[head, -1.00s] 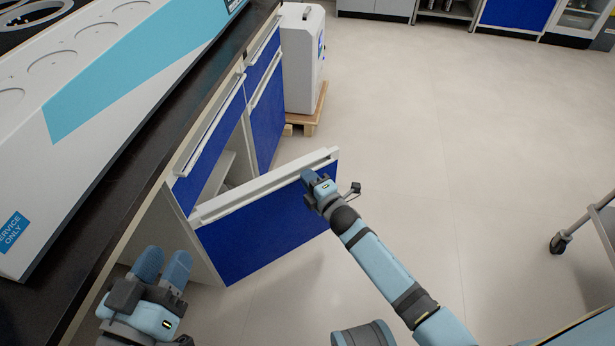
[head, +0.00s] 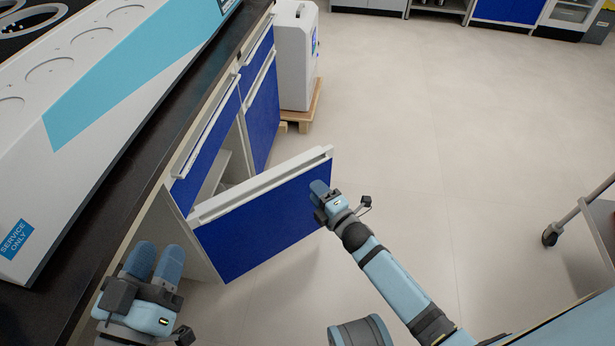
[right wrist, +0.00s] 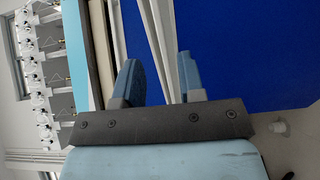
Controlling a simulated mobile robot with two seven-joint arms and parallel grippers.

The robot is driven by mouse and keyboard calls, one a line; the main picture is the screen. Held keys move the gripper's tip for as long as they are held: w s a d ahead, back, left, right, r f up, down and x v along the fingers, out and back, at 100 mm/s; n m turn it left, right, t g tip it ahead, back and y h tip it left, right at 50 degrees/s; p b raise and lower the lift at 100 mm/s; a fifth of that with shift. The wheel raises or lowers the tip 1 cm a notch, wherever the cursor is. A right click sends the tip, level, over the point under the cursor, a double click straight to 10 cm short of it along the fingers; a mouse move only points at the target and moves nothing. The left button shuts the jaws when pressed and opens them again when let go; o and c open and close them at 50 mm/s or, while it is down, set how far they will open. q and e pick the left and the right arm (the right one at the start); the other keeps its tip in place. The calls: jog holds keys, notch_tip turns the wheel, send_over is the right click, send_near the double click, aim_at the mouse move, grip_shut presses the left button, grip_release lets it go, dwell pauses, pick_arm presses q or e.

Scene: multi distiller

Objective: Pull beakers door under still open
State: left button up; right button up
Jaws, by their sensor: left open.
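The blue cabinet door (head: 265,232) under the bench stands swung open into the room, with a white handle strip (head: 265,183) along its top. My right gripper (head: 319,191) is at the outer face of the door near its free end, below the strip. In the right wrist view its two fingers (right wrist: 163,84) are spread apart, with the white strip (right wrist: 160,40) showing between them and no visible grip. My left gripper (head: 155,260) is open and empty in front of the cabinet, left of the door. Beakers cannot be made out; the cabinet's inside is mostly hidden.
A dark bench top (head: 105,195) carries a large white and teal machine (head: 110,100). A white box-shaped unit (head: 294,60) stands on a wooden pallet (head: 303,115) beyond the cabinet. A cart (head: 580,220) is at the right. The floor (head: 430,150) between is clear.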

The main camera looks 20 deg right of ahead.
pick_arm(q)
notch_tip(320, 180, up, 3)
jog(key=shift+s+a+f+t+p, duration=0.1)
jog(key=shift+a+t+p, duration=0.05)
jog(key=shift+t+p, duration=0.5)
pick_arm(e)
jog(key=v, duration=0.7)
jog(key=shift+s, duration=0.15)
jog(key=shift+c, duration=0.2)
